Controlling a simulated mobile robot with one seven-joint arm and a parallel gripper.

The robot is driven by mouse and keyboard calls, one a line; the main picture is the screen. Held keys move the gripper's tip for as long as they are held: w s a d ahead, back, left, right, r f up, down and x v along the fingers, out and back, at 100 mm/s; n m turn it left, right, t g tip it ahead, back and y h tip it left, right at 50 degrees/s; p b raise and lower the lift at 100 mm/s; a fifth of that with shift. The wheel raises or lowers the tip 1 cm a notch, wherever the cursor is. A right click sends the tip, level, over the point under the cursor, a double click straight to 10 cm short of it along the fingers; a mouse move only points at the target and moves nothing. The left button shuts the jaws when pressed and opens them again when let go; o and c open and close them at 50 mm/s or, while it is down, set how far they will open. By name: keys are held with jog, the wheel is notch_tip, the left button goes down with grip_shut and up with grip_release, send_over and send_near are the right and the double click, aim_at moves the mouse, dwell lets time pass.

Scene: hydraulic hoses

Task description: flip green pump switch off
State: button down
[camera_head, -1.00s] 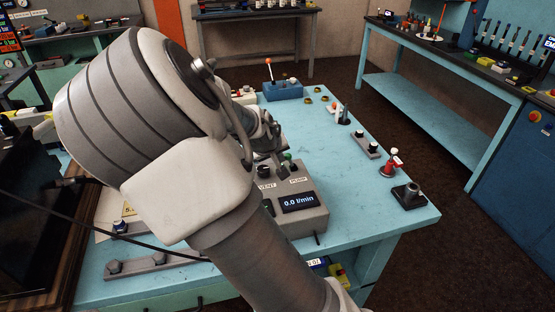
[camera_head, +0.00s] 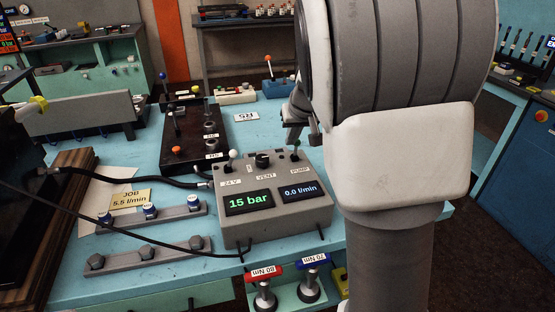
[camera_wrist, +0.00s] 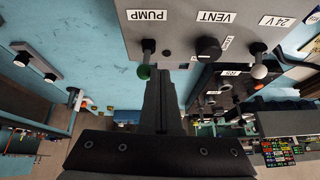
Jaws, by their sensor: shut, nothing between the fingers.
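The grey pump box (camera_head: 282,222) stands on the teal bench; its displays read 15 bar and 0.0 l/min. The green-tipped pump switch (camera_head: 296,148) is at the box's right rear, beside the PUMP label. In the wrist view, the green ball tip (camera_wrist: 144,72) hangs just left of my finger ends. My gripper (camera_wrist: 160,68) is shut and empty, right beside the green tip; whether it touches is unclear. In the head view my gripper (camera_head: 302,130) is partly hidden by my arm, just above the switch. I cannot tell the switch's on or off side.
The black vent knob (camera_head: 262,160) and white-tipped 24 V switch (camera_head: 232,157) sit left of the pump switch. A dark valve block (camera_head: 190,140) with levers stands behind left. Black hoses (camera_head: 130,178) run to the left. Red and blue torque tools (camera_head: 264,275) are at the front.

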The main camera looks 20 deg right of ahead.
jog(key=shift+d+f+m+y+b, duration=0.15)
jog(key=shift+d+m+y+b, duration=0.15)
jog(key=shift+d+y+b, duration=0.7)
jog(key=shift+a+r, duration=0.2)
jog(key=shift+a, duration=0.25)
jog(key=shift+r, duration=0.1)
jog(key=shift+r+p, duration=0.55)
jog(key=shift+r, duration=0.15)
jog(key=shift+r, duration=0.15)
